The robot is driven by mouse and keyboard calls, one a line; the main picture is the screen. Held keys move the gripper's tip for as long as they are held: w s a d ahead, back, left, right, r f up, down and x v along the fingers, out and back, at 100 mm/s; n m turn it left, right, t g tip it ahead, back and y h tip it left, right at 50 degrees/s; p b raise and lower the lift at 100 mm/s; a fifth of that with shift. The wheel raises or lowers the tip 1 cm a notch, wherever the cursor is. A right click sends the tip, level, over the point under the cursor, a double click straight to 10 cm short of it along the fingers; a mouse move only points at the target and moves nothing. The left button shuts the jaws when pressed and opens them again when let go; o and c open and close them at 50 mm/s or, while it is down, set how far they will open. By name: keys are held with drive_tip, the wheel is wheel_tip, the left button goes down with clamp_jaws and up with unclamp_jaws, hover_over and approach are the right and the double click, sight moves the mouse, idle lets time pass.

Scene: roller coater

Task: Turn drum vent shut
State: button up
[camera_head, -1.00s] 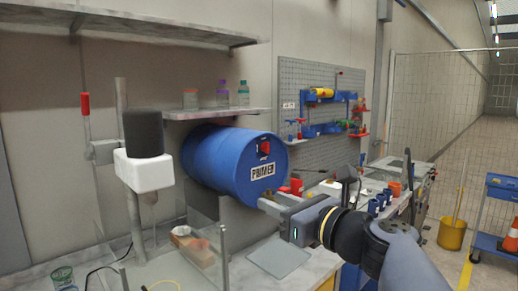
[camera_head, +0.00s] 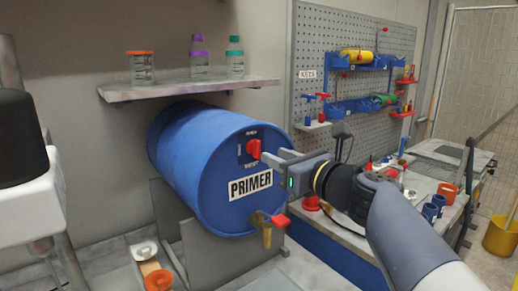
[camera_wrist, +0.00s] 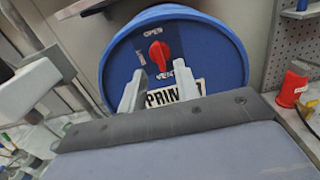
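The blue drum (camera_head: 205,185) labelled PRIMER lies on its side in a cradle, and it also shows in the wrist view (camera_wrist: 225,55). The drum vent is a red knob (camera_head: 254,149) high on its round end face. In the wrist view the knob (camera_wrist: 159,55) stands roughly upright, its upper end toward the OPEN mark and its lower end toward the VENT label. My gripper (camera_head: 275,158) is just in front of the face, to the knob's right in the head view. In the wrist view its fingers (camera_wrist: 159,84) are apart with nothing between them, below the knob.
A brass tap with a red handle (camera_head: 278,221) sticks out low on the drum face. A shelf (camera_head: 190,89) with several jars hangs above the drum. A pegboard (camera_head: 310,60) with tools and a workbench (camera_head: 345,238) with blue cups are at the right.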

sight(259, 149)
drive_tip(key=shift+x, duration=2.65)
drive_tip(key=shift+a, duration=0.1)
drive_tip(key=shift+c, duration=0.3)
drive_tip(key=shift+s, duration=0.1)
clamp_jaws()
